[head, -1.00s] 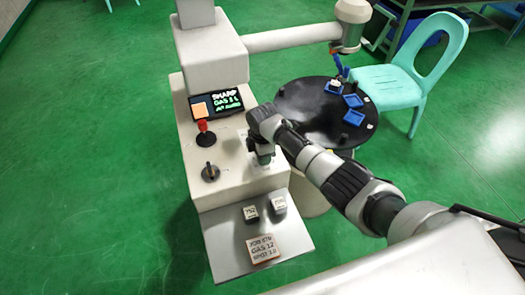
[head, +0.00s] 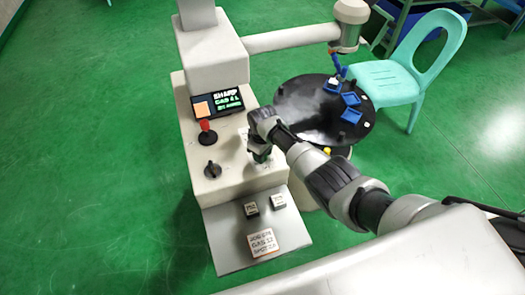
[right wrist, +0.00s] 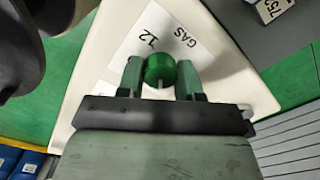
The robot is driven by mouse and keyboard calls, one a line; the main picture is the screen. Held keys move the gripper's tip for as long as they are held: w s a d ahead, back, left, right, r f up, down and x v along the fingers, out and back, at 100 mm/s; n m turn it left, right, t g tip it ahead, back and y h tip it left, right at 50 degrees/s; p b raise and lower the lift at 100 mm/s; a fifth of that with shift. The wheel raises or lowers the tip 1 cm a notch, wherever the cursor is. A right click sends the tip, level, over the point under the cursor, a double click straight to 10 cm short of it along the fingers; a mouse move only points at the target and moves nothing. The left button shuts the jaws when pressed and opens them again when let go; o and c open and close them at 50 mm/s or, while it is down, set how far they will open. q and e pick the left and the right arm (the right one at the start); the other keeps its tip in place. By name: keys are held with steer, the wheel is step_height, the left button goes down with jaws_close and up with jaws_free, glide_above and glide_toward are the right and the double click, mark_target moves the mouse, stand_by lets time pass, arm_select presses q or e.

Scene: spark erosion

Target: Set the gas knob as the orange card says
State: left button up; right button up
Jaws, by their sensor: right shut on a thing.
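The green gas knob (right wrist: 160,69) stands on the machine's pale top, beside a white label (right wrist: 160,38) reading GAS and 12 in the right wrist view. My right gripper (right wrist: 161,75) is shut on the knob, one finger on each side. In the head view my right gripper (head: 261,152) covers most of the knob. The orange-edged card (head: 263,242) lies on the grey shelf; its middle line seems to read GAS 12, the other lines are too blurred. The screen (head: 218,104) shows SHARP and a GAS line that looks like 11. My left gripper is not in view.
A red-topped lever (head: 207,134) and a dark knob (head: 212,169) stand left of my right gripper. Two small blocks (head: 251,209) (head: 278,201) sit on the grey shelf (head: 228,256). A round black table (head: 318,130) with blue trays and a turquoise chair (head: 390,82) are at the right.

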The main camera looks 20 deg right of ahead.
steer(key=m+p, duration=0.1)
steer(key=m, duration=0.3)
steer(key=shift+m, duration=0.3)
steer(key=m, duration=0.3)
steer(key=shift+m, duration=0.4)
steer(key=m, duration=0.3)
steer(key=shift+m+p, duration=0.3)
steer(key=shift+p, duration=0.1)
steer(key=m, duration=0.4)
steer(key=shift+m, duration=0.3)
steer(key=m, duration=1.2)
steer(key=shift+m+b, duration=0.35)
steer(key=shift+m, duration=1.55)
